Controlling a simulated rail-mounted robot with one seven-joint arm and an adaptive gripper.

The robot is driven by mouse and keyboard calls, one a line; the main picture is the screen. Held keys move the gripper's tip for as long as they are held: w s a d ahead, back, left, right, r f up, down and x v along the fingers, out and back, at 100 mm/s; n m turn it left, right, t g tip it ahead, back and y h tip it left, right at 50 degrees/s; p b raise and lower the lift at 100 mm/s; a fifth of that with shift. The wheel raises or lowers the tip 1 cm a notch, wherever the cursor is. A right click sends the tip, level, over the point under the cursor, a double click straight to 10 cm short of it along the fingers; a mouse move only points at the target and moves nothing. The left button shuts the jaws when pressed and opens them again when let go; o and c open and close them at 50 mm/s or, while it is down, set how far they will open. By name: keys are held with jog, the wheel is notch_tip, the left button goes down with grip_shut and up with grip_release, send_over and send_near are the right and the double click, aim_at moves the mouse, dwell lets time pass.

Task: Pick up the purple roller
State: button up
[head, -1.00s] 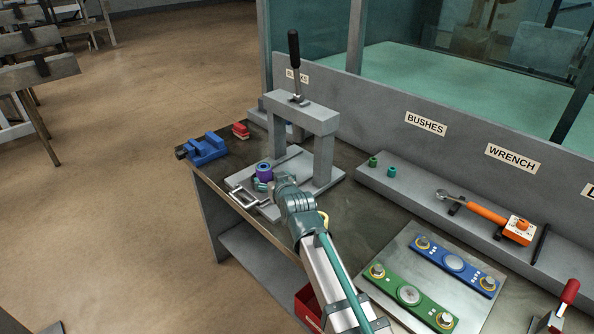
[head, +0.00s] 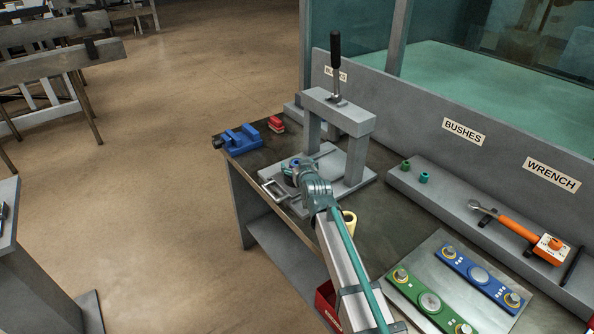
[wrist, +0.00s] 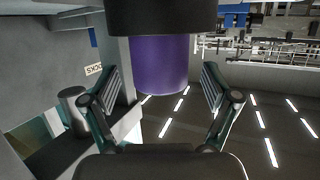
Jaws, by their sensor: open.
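In the head view my gripper (head: 297,173) is at the grey press frame's base plate, in front of the frame's opening.
The grey press frame (head: 338,112) with its black-handled lever stands just behind my gripper. A blue vise (head: 240,139) and red block (head: 276,124) lie at the left, a metal bracket (head: 274,189) at the front edge. A yellow cylinder (head: 349,223) stands beside my arm.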

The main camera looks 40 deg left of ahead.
jog(key=shift+w+a+f, duration=0.2)
jog(key=shift+w+a, duration=0.15)
jog(key=shift+a, duration=0.1)
jog(key=shift+c, duration=0.2)
jog(key=c, duration=1.3)
jog(key=shift+c, duration=0.3)
jog(key=shift+r, duration=0.2)
